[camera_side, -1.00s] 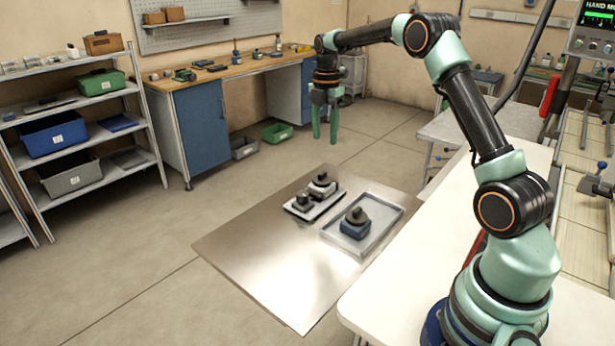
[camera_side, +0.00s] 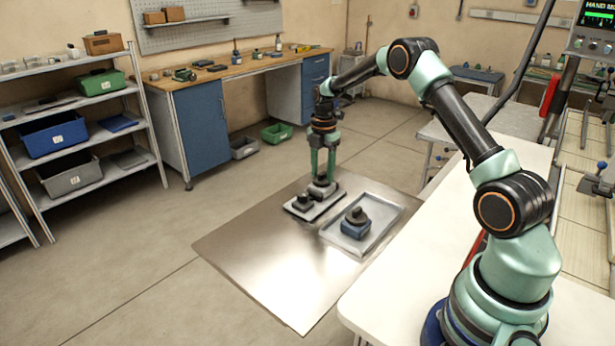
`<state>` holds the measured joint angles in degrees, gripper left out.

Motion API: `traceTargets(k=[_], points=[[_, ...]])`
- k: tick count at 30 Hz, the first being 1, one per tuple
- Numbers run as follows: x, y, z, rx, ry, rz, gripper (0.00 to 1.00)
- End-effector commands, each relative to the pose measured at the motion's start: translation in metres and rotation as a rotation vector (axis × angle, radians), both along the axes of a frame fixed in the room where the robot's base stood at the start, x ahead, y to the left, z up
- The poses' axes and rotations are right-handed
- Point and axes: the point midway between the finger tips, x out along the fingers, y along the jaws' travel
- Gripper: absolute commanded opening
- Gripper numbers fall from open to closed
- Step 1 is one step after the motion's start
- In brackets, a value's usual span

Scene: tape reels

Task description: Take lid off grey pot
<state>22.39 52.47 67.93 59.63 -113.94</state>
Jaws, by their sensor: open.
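My gripper (camera_side: 322,175) points straight down with its two green fingers apart. It is at the top of the grey pot (camera_side: 321,193), the rear one of two items on a small white-rimmed board. The fingertips are around or just in front of the dark lid (camera_side: 321,181); I cannot tell if they touch it. The fingers partly hide the lid.
A smaller dark-topped item (camera_side: 303,200) stands close by, left of the pot on the same board (camera_side: 301,215). A blue pot (camera_side: 355,228) with a dark knobbed lid (camera_side: 356,215) sits in a shallow metal tray (camera_side: 385,213) to the right. The metal sheet's (camera_side: 270,265) front is clear.

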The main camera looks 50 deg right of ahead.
Motion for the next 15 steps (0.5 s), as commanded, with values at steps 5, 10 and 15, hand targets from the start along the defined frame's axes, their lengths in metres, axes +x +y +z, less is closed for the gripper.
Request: traceTargets(k=[5, 10, 15], points=[[0.0001, -0.0001, -0.0006, 0.000, -0.001, 0.000, 0.53], [0.0001, -0.0001, -0.0004, 0.000, -0.001, 0.000, 0.03], [0.0001, -0.0001, -0.0002, 0.000, -0.001, 0.000, 0.00]])
